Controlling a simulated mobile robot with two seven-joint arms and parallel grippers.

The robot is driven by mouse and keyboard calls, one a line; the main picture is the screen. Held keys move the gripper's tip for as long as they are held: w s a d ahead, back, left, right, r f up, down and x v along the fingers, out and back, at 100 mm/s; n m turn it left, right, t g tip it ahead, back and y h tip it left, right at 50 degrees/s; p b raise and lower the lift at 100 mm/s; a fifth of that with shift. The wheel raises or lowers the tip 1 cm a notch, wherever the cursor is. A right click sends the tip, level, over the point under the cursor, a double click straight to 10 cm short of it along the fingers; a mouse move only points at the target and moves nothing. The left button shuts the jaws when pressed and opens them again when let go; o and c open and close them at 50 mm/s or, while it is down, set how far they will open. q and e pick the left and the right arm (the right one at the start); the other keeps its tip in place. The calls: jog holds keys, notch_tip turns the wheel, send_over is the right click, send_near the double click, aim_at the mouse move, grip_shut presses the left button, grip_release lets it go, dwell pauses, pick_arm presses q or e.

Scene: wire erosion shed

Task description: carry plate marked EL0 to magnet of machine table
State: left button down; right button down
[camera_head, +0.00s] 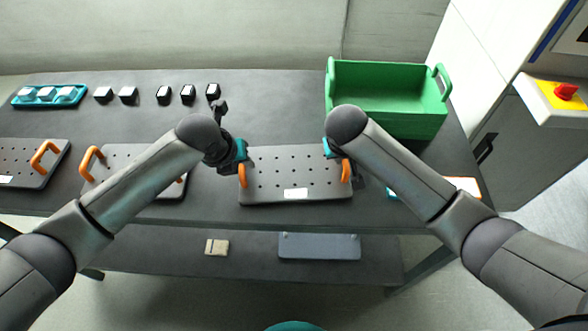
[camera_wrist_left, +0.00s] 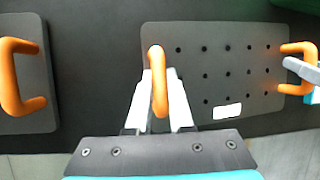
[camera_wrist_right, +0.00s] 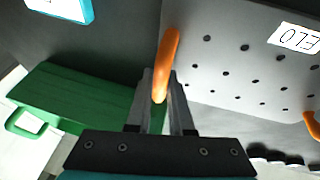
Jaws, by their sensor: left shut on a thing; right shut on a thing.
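The plate marked EL0 (camera_head: 295,172) is a grey perforated plate with a white label and an orange handle at each end. It lies flat at the front of the dark bench; I cannot tell whether it touches the top. Its label reads EL0 in the right wrist view (camera_wrist_right: 297,38). My left gripper (camera_head: 242,168) is shut on the left orange handle, seen closely in the left wrist view (camera_wrist_left: 157,82). My right gripper (camera_head: 345,165) is shut on the right orange handle, also in the right wrist view (camera_wrist_right: 166,65). The machine table's magnet is not visible.
Two similar plates, one at far left (camera_head: 30,165) and one beside it (camera_head: 125,160), lie on the bench (camera_head: 275,100). A green crate (camera_head: 390,125) stands back right. Several small blocks line the back left near a teal tray (camera_head: 22,103). A white machine cabinet (camera_head: 470,60) stands at right.

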pick_arm(q)
jog(key=shift+w+r, duration=0.1)
jog(key=shift+r, duration=0.2)
pick_arm(e)
jog(key=shift+w+r, duration=0.1)
jog(key=shift+r, duration=0.15)
